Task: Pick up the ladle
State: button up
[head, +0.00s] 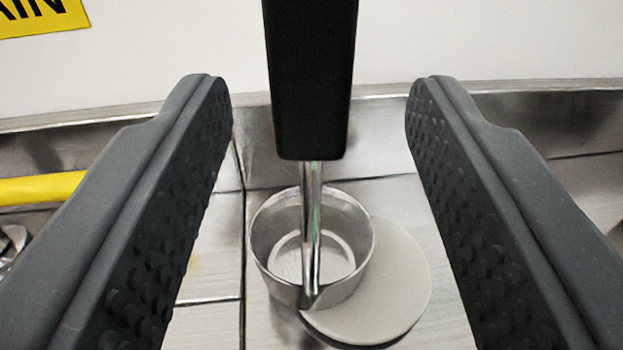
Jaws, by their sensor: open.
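The ladle has a black handle (310,80) that rises from a metal stem to the top edge of the head view. Its round metal cup (265,240) is at the lower middle, beside and partly over a pale round disc. My gripper (319,95) is open, with one dark, studded finger on each side of the handle. Both fingers stand clear of the handle, with a visible gap on either side. The handle's top end is out of view.
The pale disc (405,285) lies on the metal surface (215,325). A raised metal edge (380,130) and a white wall (500,40) are behind. A yellow bar (40,188) is at the left, and a yellow label (45,15) is at the top left.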

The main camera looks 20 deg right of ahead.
aim_at(307, 97)
jog(key=shift+a+b+x, duration=0.2)
jog(key=shift+b+x, duration=0.2)
jog(key=shift+x, duration=2.45)
grip_shut()
